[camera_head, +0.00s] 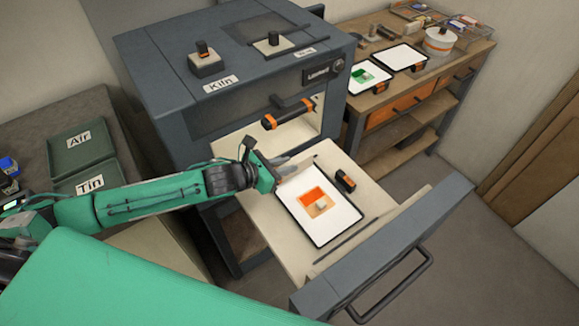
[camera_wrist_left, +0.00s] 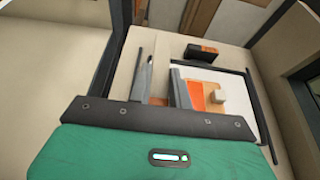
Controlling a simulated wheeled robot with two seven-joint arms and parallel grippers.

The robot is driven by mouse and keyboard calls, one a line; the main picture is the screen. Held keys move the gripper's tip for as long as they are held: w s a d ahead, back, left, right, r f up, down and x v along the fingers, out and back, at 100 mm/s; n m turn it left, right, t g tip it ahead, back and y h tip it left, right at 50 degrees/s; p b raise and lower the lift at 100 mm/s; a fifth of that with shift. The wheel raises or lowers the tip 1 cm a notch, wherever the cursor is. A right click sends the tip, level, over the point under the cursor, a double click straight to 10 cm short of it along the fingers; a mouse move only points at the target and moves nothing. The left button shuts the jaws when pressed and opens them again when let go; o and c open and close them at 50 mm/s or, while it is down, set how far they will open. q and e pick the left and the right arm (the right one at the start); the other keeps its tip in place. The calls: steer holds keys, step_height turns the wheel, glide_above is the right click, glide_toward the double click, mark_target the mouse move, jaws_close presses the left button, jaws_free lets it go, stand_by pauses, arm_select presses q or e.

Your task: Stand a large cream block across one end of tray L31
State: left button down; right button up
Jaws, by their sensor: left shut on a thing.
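A white dark-rimmed tray (camera_head: 345,222) lies on the kiln's pulled-out cream shelf; no L31 label is readable. On it are an orange sheet (camera_head: 308,196) and a small cream block (camera_head: 321,205), which also shows in the left wrist view (camera_wrist_left: 218,96). My left gripper (camera_head: 284,162) is over the shelf beside the tray's far left side. In the left wrist view, its fingers (camera_wrist_left: 158,84) are closed on a pale thing, apparently a cream block, hard to tell from the cream shelf behind. My right gripper is out of view.
The kiln (camera_head: 180,75) stands behind, with an orange-black handle (camera_head: 288,113). A black-orange item (camera_head: 345,180) is beside the tray, and a dark rod lies on the shelf. The grey drawer front (camera_head: 400,250) bounds the shelf's near right. Air and Tin trays (camera_head: 80,140) are at left.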

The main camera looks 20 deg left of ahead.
arm_select(q)
steer(key=shift+w+d+r, duration=0.1)
steer(key=shift+w+d, duration=0.25)
steer(key=shift+w, duration=0.05)
steer(key=shift+w+d+f+p, duration=0.2)
steer(key=shift+f+p, duration=0.05)
steer(key=shift+p, duration=0.1)
step_height(320, 180, down, 2)
steer(key=shift+f+p, duration=0.1)
steer(key=shift+p, duration=0.35)
steer(key=shift+f, duration=0.45)
steer(key=shift+f, duration=0.1)
steer(key=c, duration=1.3)
jaws_free()
